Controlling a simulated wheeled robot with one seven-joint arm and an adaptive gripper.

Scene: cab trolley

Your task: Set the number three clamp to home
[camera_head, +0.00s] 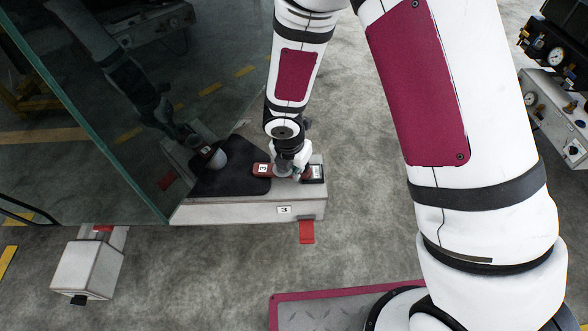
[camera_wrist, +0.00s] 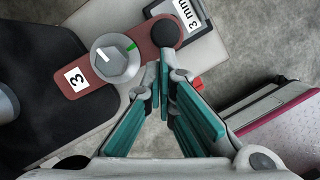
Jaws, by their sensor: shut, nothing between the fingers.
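The number three clamp has a dark red lever (camera_wrist: 75,62) with a white "3" label, a grey round hub (camera_wrist: 117,58) and a black ball knob (camera_wrist: 166,33) at one end. A white line and a green mark show on the hub, apart from each other. In the head view the red lever (camera_head: 262,170) lies on a pale unit labelled "3" (camera_head: 240,211), partly hidden by my gripper (camera_head: 290,176). In the wrist view the teal fingers of my gripper (camera_wrist: 166,72) are shut and empty, close to the black knob; I cannot tell if they touch it.
A "3 mm" display (camera_wrist: 190,14) sits beside the knob. A black pad (camera_head: 232,172) and a large glass panel (camera_head: 110,130) are to the left. A red tab (camera_head: 307,232) sticks out below the unit. Gauges (camera_head: 556,55) stand at far right. Open floor lies between.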

